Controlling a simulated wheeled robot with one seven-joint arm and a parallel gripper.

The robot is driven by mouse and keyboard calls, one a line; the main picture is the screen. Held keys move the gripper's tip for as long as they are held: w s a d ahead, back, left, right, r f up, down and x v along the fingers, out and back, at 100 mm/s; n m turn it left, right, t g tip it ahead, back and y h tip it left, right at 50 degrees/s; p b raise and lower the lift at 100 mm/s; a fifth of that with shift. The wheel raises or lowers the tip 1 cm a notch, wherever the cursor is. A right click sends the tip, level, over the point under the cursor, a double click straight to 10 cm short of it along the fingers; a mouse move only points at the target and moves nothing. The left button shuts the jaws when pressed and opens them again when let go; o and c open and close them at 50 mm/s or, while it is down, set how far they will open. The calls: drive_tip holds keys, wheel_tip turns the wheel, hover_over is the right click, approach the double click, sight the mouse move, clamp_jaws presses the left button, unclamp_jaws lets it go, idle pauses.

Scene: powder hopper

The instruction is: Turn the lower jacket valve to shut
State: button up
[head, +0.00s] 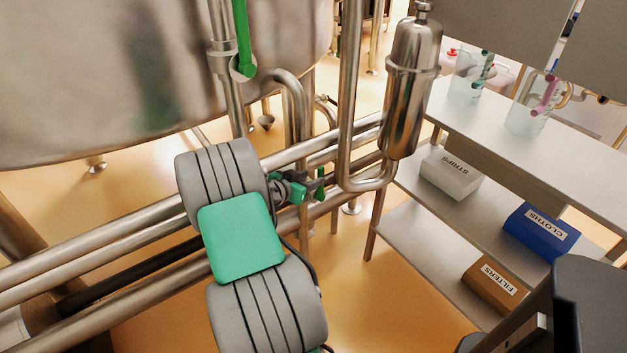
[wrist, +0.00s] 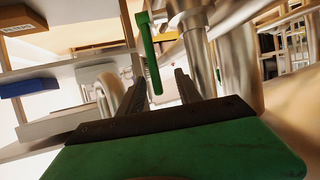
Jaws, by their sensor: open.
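The lower jacket valve shows as a small green lever (head: 320,182) on the pipework, just beyond my gripper in the head view. In the wrist view its green lever (wrist: 151,55) appears long and straight, slightly tilted, by steel pipes. My gripper (head: 308,186) is small in the head view, partly hidden behind my arm. In the wrist view my gripper (wrist: 158,92) has its two dark fingers apart, with the lever's end seen between them. I cannot tell whether they touch it. The valve body is largely hidden.
Another green lever (head: 243,38) hangs on a pipe beside the large steel tank (head: 100,80). Horizontal pipes (head: 110,225) run under my arm. A steel canister (head: 408,90) stands right of the gripper. A shelf bench (head: 490,120) holds beakers and labelled boxes at right.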

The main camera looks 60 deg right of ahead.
sight(317, 176)
drive_tip(key=x, duration=0.5)
drive_tip(key=shift+s, duration=0.25)
drive_tip(key=shift+c, duration=0.4)
clamp_jaws()
drive_tip(key=shift+w+r, duration=0.1)
drive_tip(key=shift+w, duration=0.1)
idle(0.3)
